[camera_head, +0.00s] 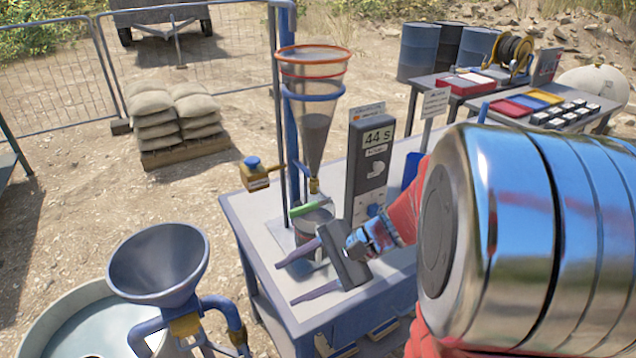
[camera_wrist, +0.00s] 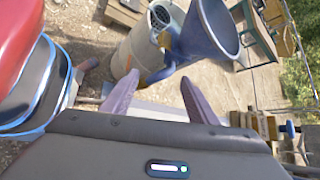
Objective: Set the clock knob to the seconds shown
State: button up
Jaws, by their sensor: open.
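The clock is a tall grey box (camera_head: 357,165) standing on the blue-framed bench in the head view. Its display (camera_head: 378,137) reads 44 S. A pale knob (camera_head: 376,170) sits on its face below a small label; its exact setting is too small to read. A blue part (camera_head: 374,210) shows lower on the box. My gripper (camera_head: 286,281) is open and empty, in front of and below the clock, apart from it, with its fingers pointing left. In the wrist view my gripper (camera_wrist: 160,79) shows two spread fingers with nothing between them; the clock is not recognisable there.
A clear funnel (camera_head: 315,120) hangs on a blue post above a cup (camera_head: 313,222) close behind my gripper. A grey funnel (camera_head: 158,262) on a blue stand is at front left. Sandbags (camera_head: 175,115) lie on a pallet behind. My arm covers the right side.

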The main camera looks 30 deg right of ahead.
jog(key=w+d+f+m+t, duration=0.1)
jog(key=w+d+m+t, duration=0.35)
jog(key=d, duration=0.25)
jog(key=m+t+h, duration=0.9)
jog(key=m, duration=0.7)
send_near(373, 210)
jog(key=s+d+f, duration=0.2)
jog(key=s, duration=0.3)
jog(key=shift+a+r, duration=0.1)
jog(key=shift+r, duration=0.1)
jog(key=w, duration=1.3)
jog(key=shift+w+a, duration=0.25)
jog(key=shift+w, duration=0.1)
jog(key=shift+c, duration=0.3)
jog(key=c, duration=1)
